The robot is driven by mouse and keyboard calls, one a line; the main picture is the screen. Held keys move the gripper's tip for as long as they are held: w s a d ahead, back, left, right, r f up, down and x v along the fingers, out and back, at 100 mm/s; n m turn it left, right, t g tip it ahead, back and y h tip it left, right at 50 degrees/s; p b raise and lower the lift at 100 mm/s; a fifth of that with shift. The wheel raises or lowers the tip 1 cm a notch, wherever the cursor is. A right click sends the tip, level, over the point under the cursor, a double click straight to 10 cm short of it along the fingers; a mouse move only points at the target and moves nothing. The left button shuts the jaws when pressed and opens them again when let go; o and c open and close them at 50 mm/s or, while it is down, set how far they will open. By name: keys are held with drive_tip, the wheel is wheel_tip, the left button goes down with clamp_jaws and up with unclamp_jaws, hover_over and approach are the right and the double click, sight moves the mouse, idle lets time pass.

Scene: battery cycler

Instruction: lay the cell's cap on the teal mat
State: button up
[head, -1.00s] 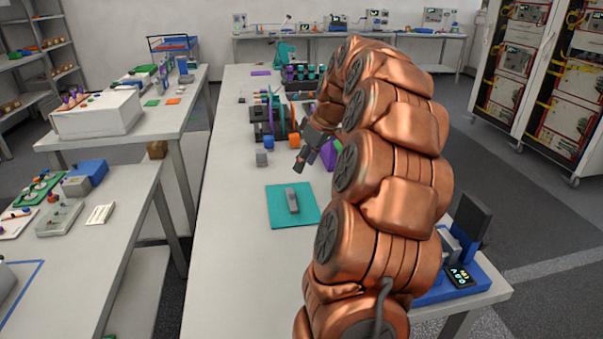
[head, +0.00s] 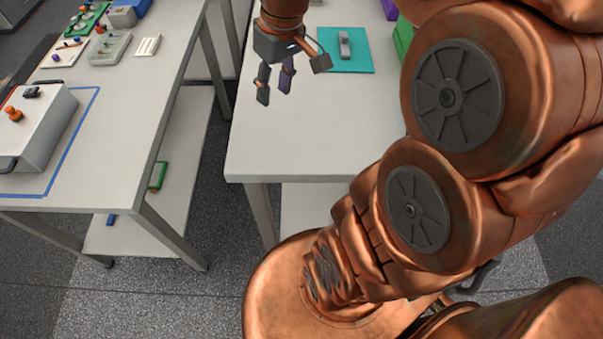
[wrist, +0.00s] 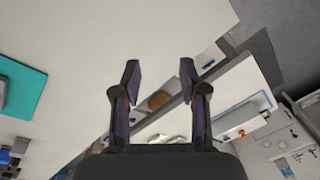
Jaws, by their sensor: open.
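The teal mat (head: 358,65) lies on the long white table. A small grey oblong piece (head: 344,43) rests on it; I take this for the cap. My gripper (head: 275,90) hangs to the left of the mat and nearer to me, near the table's left edge. It is open and empty, its two dark fingers apart. The wrist view shows nothing between the fingers (wrist: 160,75). The mat (wrist: 30,85) is at that view's left edge, with a grey piece (wrist: 3,93) on it partly cut off. The cell itself I cannot make out.
A side table on the left holds a white box with an orange knob (head: 35,125), a grey tray (head: 108,48) and a small white rack (head: 148,45). A floor gap separates the tables. The long table's near end (head: 310,140) is bare.

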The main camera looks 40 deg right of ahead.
drive_tip(key=s+a+f+m+g, duration=0.1)
drive_tip(key=s+a+f, duration=0.2)
drive_tip(key=s, duration=0.5)
drive_tip(key=s+a+f+g+h, duration=0.1)
drive_tip(key=s+a+f, duration=0.2)
drive_tip(key=s, duration=0.6)
drive_tip(key=shift+s+a+f+m+h, duration=0.2)
drive_tip(key=shift+a+f+m+h, duration=0.1)
drive_tip(key=shift+a+f+m, duration=0.15)
drive_tip(key=shift+r, duration=0.1)
